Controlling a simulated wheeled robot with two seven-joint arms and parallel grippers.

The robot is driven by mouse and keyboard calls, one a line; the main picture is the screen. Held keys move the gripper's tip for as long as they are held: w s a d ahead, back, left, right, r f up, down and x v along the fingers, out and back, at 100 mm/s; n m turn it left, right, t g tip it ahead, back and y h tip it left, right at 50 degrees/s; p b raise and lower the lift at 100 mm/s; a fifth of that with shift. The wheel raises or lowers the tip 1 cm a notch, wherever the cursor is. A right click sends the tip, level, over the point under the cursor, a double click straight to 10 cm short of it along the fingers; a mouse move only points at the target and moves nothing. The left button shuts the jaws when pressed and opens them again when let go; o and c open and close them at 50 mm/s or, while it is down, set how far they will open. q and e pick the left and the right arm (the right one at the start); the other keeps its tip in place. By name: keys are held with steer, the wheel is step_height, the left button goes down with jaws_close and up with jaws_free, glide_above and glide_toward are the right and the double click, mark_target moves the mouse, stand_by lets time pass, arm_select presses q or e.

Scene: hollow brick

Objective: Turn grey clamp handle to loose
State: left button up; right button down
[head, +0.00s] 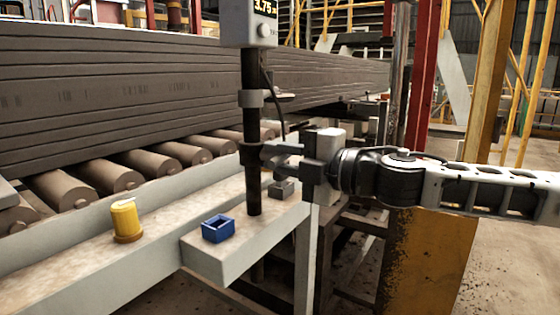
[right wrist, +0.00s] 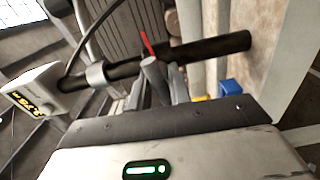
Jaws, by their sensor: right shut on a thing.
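A dark upright post (head: 253,185) stands on a pale ledge, with a display box (head: 250,22) on top. A dark clamp collar (head: 250,155) sits midway up the post. My right gripper (head: 272,152) reaches in from the right at that collar. In the right wrist view the grey clamp handle (right wrist: 153,76) shows as a rounded grey bar between the fingers of my right gripper (right wrist: 157,92), which is shut on it. A red strip (right wrist: 148,43) shows beside the handle's end. In the head view the fingers mostly hide the handle. My left gripper is out of view.
A grey ring (head: 251,98) is higher on the post. Rollers (head: 128,170) and stacked dark slabs (head: 120,90) lie behind.

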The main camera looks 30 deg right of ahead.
steer(key=shift+m, duration=0.7)
steer(key=c, duration=1.3)
jaws_free()
